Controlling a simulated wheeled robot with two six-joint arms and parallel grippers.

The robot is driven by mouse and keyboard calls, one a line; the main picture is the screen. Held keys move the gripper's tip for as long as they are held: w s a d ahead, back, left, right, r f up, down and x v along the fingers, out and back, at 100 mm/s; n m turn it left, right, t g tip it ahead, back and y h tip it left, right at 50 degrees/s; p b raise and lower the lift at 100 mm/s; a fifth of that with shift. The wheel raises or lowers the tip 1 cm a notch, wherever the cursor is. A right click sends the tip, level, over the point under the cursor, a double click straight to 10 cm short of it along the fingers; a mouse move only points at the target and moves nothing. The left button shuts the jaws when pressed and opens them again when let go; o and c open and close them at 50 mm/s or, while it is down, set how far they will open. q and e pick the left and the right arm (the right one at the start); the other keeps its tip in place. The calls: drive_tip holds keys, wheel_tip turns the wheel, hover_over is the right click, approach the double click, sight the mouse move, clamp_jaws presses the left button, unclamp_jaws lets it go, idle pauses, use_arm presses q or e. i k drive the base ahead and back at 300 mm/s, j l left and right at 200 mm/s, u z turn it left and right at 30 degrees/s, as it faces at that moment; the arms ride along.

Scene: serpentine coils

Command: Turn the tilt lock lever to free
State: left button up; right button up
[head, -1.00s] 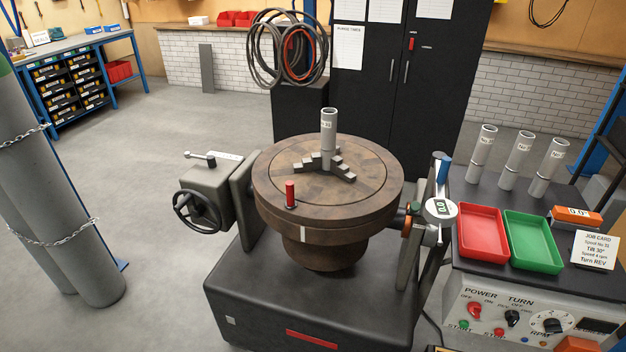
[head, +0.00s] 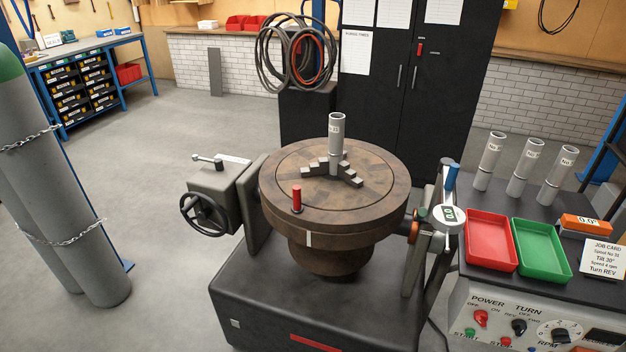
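A small silver lever (head: 208,160) with a dark pivot sits on top of the grey gearbox (head: 214,190) at the left of the positioner, beside a pale label plate (head: 236,160). The label is too small to read. A black handwheel (head: 203,214) is on the gearbox's front. I cannot tell for sure which lever is the tilt lock. The round brown table (head: 385,205) looks level. Neither of my grippers is in view.
A grey tube (head: 336,135) stands in the table's jaws, and a red-handled pin (head: 297,198) stands near its edge. At right are a red tray (head: 491,240), a green tray (head: 540,250) and a control panel (head: 500,300). Gas cylinders (head: 75,220) stand left; floor between is clear.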

sight(218, 163)
drive_tip(key=i+j, duration=0.2)
drive_tip(key=j, duration=0.15)
drive_tip(key=i+j+z, duration=0.15)
drive_tip(key=i+j, duration=0.3)
drive_tip(key=j, duration=0.25)
